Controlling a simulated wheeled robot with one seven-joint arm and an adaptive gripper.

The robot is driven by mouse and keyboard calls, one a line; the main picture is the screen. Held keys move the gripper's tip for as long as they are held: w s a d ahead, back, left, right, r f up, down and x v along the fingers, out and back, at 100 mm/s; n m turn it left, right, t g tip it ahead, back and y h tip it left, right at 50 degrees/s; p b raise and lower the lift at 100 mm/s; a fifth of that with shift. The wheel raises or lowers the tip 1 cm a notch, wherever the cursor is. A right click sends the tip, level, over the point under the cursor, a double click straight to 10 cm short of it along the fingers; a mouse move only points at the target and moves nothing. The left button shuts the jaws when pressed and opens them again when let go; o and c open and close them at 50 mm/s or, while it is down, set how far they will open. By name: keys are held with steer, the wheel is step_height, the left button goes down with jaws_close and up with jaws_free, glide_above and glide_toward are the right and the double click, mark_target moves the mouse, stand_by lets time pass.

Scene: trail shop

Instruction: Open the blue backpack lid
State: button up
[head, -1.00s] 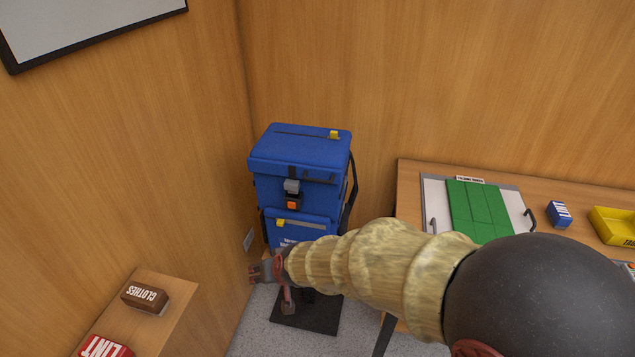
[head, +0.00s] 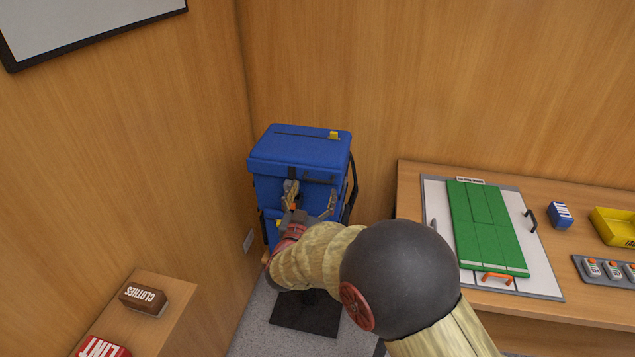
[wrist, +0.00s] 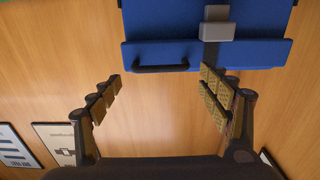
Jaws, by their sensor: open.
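The blue backpack (head: 262,190) stands upright in the corner, with its blue lid (head: 300,150) down and closed. In the wrist view the lid's front edge (wrist: 265,52) is at the top, with a black handle (wrist: 160,68) and a grey buckle (wrist: 217,30) beside it. My gripper (head: 312,190) is in front of the backpack, just below the lid's front edge. Its fingers (wrist: 162,80) are spread and empty, on either side of the handle in the wrist view. Contact cannot be made out. My gripper and arm hide much of the backpack's lower front.
A wooden wall is close behind and left of the backpack. At right, a table (head: 420,185) holds a folded green item (head: 480,225) on a white board, a blue box (head: 560,215) and a yellow tray (head: 612,228). A shelf with boxes (head: 145,299) is lower left.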

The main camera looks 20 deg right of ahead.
mark_target(317, 181)
steer(key=b+x, duration=0.1)
steer(key=x, duration=0.5)
steer(key=shift+c, duration=1.4)
steer(key=c, duration=1.1)
steer(key=shift+r, duration=0.1)
